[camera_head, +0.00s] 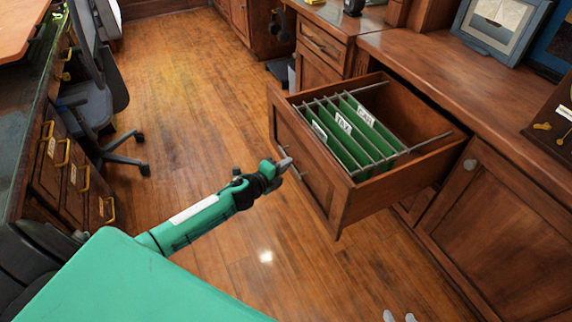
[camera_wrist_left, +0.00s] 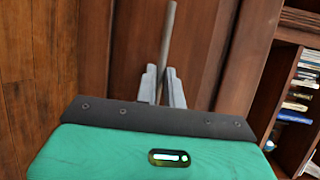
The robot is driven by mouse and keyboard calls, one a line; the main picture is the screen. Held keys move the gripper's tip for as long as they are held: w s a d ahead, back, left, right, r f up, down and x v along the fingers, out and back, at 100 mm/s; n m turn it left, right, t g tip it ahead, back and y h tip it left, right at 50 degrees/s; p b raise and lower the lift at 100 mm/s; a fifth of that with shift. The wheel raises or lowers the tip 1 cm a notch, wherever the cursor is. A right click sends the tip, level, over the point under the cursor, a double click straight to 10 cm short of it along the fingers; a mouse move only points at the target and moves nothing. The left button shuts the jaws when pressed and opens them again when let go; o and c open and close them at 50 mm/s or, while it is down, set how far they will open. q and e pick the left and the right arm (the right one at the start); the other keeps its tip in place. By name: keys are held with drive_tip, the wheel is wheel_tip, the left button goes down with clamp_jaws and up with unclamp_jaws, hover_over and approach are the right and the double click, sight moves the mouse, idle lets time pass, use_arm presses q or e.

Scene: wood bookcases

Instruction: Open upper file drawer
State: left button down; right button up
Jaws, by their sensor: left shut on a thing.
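The upper file drawer (camera_head: 392,202) stands pulled well out of the wood cabinet in the head view. Green hanging folders (camera_head: 345,136) with white labels stand inside it on metal rails. My left gripper (camera_head: 286,163) reaches in from the left to the drawer's front panel. In the left wrist view, my left gripper (camera_wrist_left: 162,86) is shut on the drawer's round metal bar handle (camera_wrist_left: 168,38).
A cabinet door with a round knob (camera_head: 470,164) is right of the drawer. A picture frame (camera_head: 500,25) stands on the counter above. An office chair (camera_head: 92,105) and a desk with brass handles are at left. The wood floor (camera_head: 190,110) between is clear.

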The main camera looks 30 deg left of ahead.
use_arm(q)
drive_tip(key=c, duration=1.5)
unclamp_jaws()
